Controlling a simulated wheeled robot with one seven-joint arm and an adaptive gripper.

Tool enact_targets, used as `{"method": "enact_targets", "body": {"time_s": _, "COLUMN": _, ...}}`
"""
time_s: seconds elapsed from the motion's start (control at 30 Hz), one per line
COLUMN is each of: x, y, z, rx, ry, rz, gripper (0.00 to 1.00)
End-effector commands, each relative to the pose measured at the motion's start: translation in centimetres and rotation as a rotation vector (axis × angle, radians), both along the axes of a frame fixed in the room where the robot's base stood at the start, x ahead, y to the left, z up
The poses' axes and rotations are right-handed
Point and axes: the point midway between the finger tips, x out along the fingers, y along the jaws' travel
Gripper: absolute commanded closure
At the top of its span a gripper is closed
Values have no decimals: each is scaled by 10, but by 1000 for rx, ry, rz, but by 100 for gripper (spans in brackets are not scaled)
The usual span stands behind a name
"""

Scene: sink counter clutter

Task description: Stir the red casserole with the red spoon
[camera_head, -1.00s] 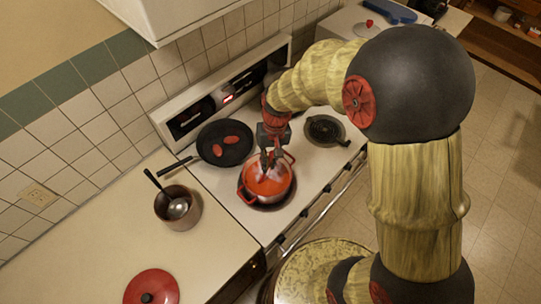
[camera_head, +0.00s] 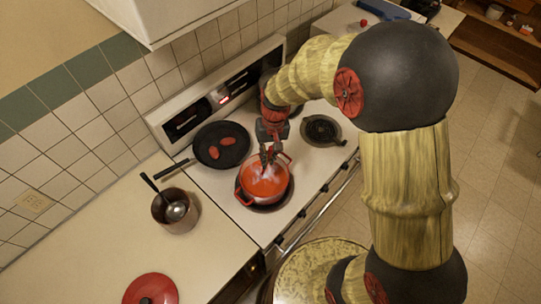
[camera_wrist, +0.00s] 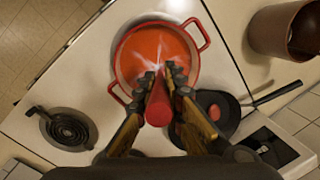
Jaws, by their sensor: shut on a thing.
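The red casserole (camera_head: 250,191) stands on a front burner of the stove, uncovered, with orange-red content and whitish streaks over it. It also shows in the wrist view (camera_wrist: 118,62). My gripper (camera_head: 268,160) is above the casserole's far side. In the wrist view my gripper (camera_wrist: 166,82) is shut on the red spoon (camera_wrist: 159,106), whose thick red handle shows between the fingers. The spoon's lower end is hidden by the fingers and the content, so I cannot tell how deep it reaches.
A black pan (camera_head: 232,153) with two red pieces sits behind the casserole. A brown pot (camera_head: 163,221) with a ladle stands on the left counter, near a red lid (camera_head: 140,283). A bare coil burner (camera_head: 320,129) is to the right.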

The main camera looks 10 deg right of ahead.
Motion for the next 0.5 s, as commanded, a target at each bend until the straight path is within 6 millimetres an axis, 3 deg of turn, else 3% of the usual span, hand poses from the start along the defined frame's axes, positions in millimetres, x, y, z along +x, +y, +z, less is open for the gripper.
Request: {"method": "enact_targets", "body": {"time_s": 0.5, "x": -10, "y": -6, "z": 0, "rx": 0, "ry": -1, "rz": 0, "gripper": 100}}
